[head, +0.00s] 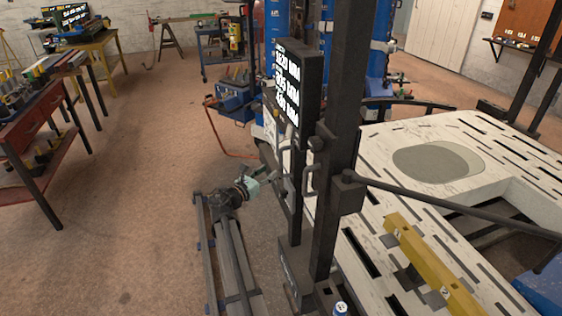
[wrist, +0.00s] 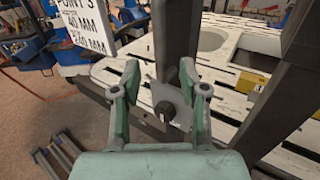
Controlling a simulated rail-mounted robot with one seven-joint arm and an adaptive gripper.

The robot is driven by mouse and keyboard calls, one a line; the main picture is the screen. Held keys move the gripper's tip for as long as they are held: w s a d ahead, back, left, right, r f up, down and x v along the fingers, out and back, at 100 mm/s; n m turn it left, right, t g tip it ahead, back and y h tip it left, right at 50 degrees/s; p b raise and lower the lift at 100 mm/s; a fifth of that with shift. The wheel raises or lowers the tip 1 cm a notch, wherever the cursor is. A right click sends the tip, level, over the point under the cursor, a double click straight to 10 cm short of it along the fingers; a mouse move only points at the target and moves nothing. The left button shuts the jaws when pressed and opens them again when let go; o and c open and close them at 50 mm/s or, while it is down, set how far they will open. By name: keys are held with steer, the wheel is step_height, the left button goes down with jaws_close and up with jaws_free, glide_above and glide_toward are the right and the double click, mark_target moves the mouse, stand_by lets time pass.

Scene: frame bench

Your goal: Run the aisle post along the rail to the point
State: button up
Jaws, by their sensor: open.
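The aisle post, a tall dark upright (head: 341,110), stands at the edge of a white slotted bench (head: 385,150) and carries a black display (head: 288,85) with white numbers in mm. Grey handles (head: 310,180) sit low on the post. My gripper (head: 272,181) is just left of the post, pointing at it. In the wrist view my gripper (wrist: 160,75) is open, its green fingers apart, with a dark knob (wrist: 164,112) on a grey plate showing between them. I cannot tell whether the fingers touch anything. The display (wrist: 85,28) reads "POINT", "40 MM" and "240 MM"; other digits are unclear.
A yellow beam (head: 430,265) lies on the bench, and a dark bar (head: 450,205) slants from the post over it. A red workbench (head: 40,120) stands at left. The floor (head: 130,220) between is mostly clear.

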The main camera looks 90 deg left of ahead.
mark_target(280, 163)
steer(key=p+x, duration=0.1)
steer(key=x, duration=0.7)
steer(key=shift+w+a, duration=0.25)
jaws_close()
